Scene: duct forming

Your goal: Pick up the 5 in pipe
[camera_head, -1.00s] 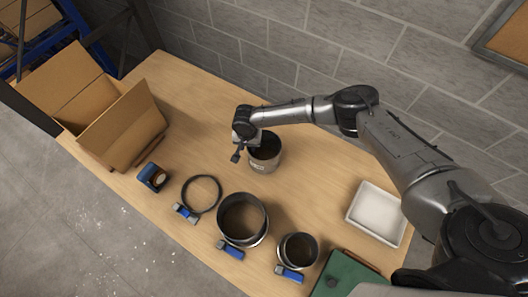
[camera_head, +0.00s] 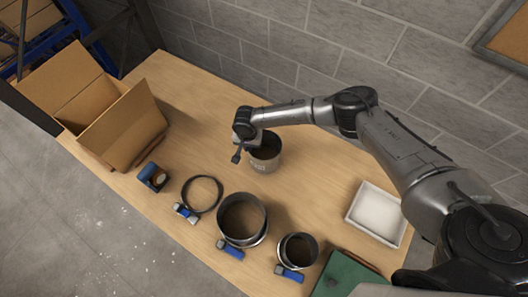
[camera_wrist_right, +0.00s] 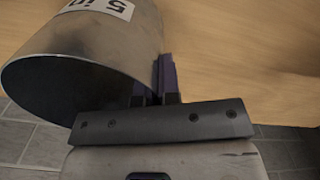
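The 5 in pipe (camera_head: 266,161) is a grey metal cylinder near the middle of the table. My right gripper (camera_head: 240,150) is at its upper left rim. In the right wrist view, the pipe (camera_wrist_right: 95,42) carries a white "5 in" label and its open end faces my gripper. The two dark fingers of my right gripper (camera_wrist_right: 156,88) stand close together with the pipe's wall between them, one partly hidden behind the rim. They look shut on the wall. Whether the pipe touches the table is unclear. My left gripper is in neither view.
A large pipe ring (camera_head: 265,218), a smaller one (camera_head: 283,245), a thin black ring (camera_head: 220,186) and blue-handled tools (camera_head: 229,250) line the front edge. A cardboard box (camera_head: 125,125) is at left. A white tray (camera_head: 352,218) and green mat (camera_head: 345,277) are at right. A wall stands behind.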

